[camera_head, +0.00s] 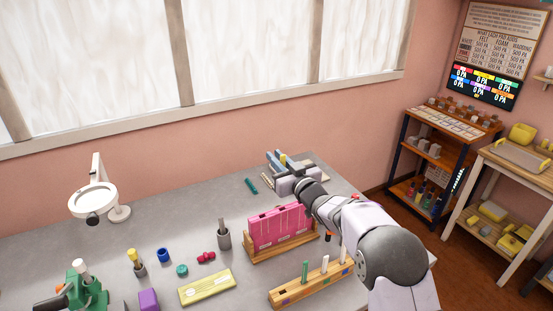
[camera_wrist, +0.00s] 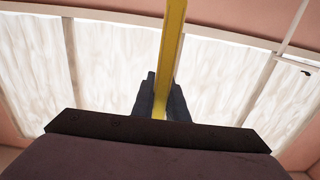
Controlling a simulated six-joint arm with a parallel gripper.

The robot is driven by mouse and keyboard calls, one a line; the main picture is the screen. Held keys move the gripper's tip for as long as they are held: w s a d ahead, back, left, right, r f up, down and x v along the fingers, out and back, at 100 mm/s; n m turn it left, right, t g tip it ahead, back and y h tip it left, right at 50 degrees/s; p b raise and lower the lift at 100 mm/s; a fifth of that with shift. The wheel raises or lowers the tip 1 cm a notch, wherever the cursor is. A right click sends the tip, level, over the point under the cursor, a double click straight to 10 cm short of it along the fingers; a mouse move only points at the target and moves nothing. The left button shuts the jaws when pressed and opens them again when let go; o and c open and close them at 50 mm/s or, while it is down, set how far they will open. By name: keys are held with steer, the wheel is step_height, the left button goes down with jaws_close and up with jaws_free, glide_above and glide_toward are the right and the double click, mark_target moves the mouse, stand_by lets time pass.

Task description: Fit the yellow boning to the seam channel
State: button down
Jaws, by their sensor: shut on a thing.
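The yellow boning (camera_wrist: 170,55) is a long flat strip that runs up out of the top of the wrist view. My gripper (camera_wrist: 161,100) is shut on it, with a dark finger on each side. In the head view my gripper (camera_head: 284,164) is over the far right of the table, and a small yellow bit of the boning (camera_head: 283,158) shows at it. The pink panel (camera_head: 278,228) with upright seam lines stands in a wooden base, in front of and below my gripper. I cannot tell which line is the seam channel. The boning is apart from the panel.
A wooden rack (camera_head: 291,294) with green and white upright strips stands in front of the panel, near my arm. A grey cup (camera_head: 223,240), yellow tray (camera_head: 207,288) and magnifier lamp (camera_head: 95,200) stand to the left. A green stick (camera_head: 251,186) lies behind.

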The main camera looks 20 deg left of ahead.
steer(key=shift+f, duration=0.15)
steer(key=shift+f+b, duration=2.5)
steer(key=shift+f, duration=0.15)
steer(key=shift+f+b, duration=0.15)
steer(key=shift+b, duration=0.3)
steer(key=shift+f+b, duration=2.05)
steer(key=shift+f, duration=0.4)
steer(key=shift+b, duration=0.3)
steer(key=shift+f, duration=0.35)
steer(key=shift+f+b, duration=2.1)
steer(key=shift+f, duration=0.15)
steer(key=shift+f, duration=0.25)
